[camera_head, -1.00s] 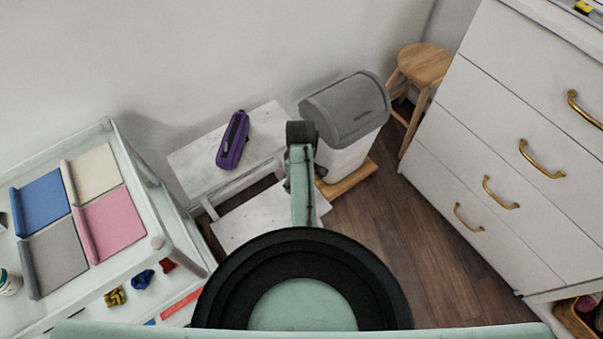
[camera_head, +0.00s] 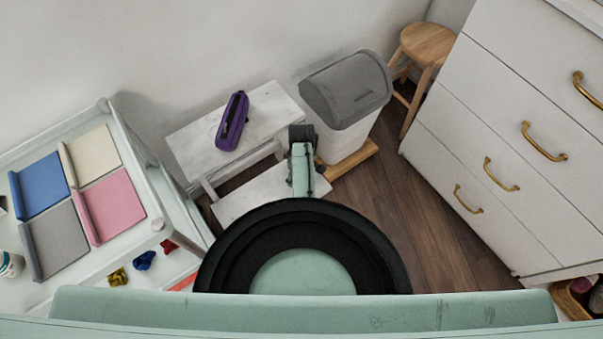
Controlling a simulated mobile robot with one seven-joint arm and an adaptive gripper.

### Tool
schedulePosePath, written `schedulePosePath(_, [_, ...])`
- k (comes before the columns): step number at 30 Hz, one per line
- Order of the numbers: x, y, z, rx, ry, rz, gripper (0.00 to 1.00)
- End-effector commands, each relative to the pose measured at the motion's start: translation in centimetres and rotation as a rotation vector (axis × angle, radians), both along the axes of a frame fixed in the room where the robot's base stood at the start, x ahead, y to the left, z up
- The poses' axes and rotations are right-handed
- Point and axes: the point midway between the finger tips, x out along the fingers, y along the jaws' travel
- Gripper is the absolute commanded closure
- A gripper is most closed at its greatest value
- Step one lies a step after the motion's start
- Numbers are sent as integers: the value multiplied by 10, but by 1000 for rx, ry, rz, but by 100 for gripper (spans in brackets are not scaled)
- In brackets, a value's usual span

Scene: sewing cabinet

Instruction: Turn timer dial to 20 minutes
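No timer dial shows in the head view. My gripper is not in view either. Only my own green and black body parts show at the lower middle, with a short green link and black joint standing up at the centre.
A glass-topped shelf (camera_head: 86,279) with folded fabrics (camera_head: 105,203) is at left. A low white step table (camera_head: 185,150) holds a purple case (camera_head: 232,121). A grey-lidded bin (camera_head: 346,90), a wooden stool (camera_head: 428,44) and a white drawer cabinet (camera_head: 480,130) stand right. Wooden floor (camera_head: 390,215) is clear before the cabinet.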

Motion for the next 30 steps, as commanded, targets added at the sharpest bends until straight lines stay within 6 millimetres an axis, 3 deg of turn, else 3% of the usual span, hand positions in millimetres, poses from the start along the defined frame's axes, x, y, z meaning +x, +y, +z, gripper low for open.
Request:
schedulePosePath(7, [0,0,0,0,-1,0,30])
schedulePosePath(27, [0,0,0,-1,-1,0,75])
schedulePosePath(30, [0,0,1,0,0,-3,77])
